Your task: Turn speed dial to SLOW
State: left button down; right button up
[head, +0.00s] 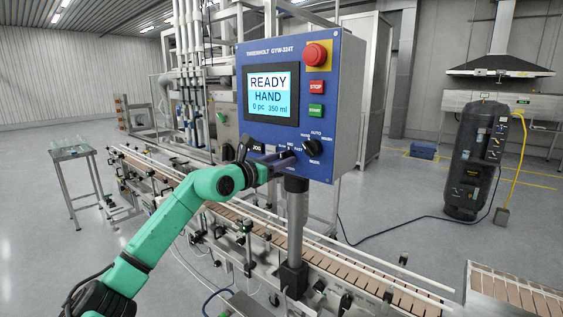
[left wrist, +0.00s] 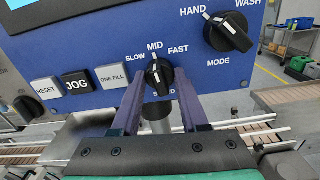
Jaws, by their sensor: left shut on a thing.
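The speed dial (left wrist: 158,76) is a black knob low on the blue control panel (head: 334,80). In the left wrist view, its labels read SLOW at left, MID at top and FAST at right, and its white mark points up toward MID. My left gripper (left wrist: 160,82) has its two purple fingers on either side of the dial, shut on it. In the head view, my left gripper (head: 284,158) reaches the panel's lower edge and largely hides the dial. My right gripper is not in view.
The mode dial (left wrist: 228,32) is close at right, its mark toward HAND. RESET, JOG (left wrist: 76,83) and ONE FILL buttons are at left. The screen (head: 270,93) reads READY, HAND. STOP (head: 316,87) and START buttons sit above. A conveyor (head: 330,262) runs below.

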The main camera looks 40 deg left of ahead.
pick_arm(q)
jog(key=n+b, duration=0.1)
jog(key=n, duration=0.3)
jog(key=shift+f, duration=0.1)
jog(key=shift+n+b, duration=0.35)
jog(key=shift+n, duration=1.35)
jog(key=shift+c, duration=2.1)
grip_release()
